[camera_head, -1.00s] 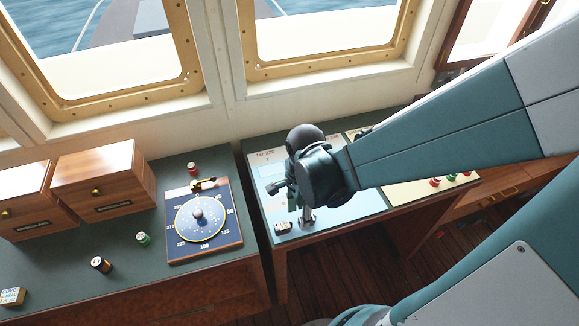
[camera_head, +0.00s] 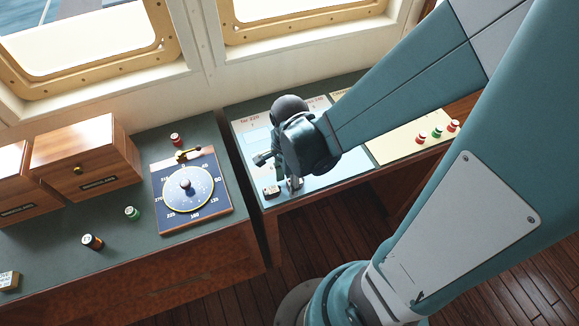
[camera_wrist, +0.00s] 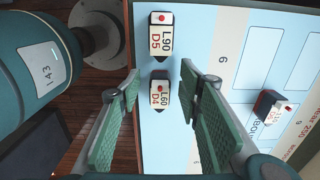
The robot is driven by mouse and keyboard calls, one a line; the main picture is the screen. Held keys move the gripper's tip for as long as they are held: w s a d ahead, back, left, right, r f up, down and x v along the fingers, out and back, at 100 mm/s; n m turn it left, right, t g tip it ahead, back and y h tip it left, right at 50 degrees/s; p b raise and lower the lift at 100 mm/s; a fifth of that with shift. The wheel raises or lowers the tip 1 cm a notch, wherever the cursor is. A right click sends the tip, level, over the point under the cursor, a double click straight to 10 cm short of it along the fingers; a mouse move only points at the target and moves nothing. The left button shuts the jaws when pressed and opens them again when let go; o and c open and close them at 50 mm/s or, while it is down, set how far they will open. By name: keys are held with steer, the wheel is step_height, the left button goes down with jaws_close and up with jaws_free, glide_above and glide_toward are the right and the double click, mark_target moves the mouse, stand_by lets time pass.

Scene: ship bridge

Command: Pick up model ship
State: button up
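Several small ship-shaped models lie on the light blue chart (camera_wrist: 222,140). In the wrist view, a white one marked L60 D4 (camera_wrist: 159,97) with a red dot lies between my fingertips. Another, marked L90 D5 (camera_wrist: 161,40), lies just beyond it, and a third, partly dark one (camera_wrist: 278,108) is to the right. My gripper (camera_wrist: 159,78) is open, its green pads apart on both sides of the D4 ship; I cannot tell its height above it. In the head view, one ship (camera_head: 271,191) shows beside my gripper (camera_head: 294,184); my wrist hides others.
The chart table's front edge (camera_head: 330,191) is close to my gripper.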

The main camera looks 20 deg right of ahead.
mark_target(289, 181)
steer(key=c, duration=0.9)
steer(key=shift+r, duration=0.2)
steer(key=shift+r+p, duration=0.95)
steer(key=shift+r, duration=3.85)
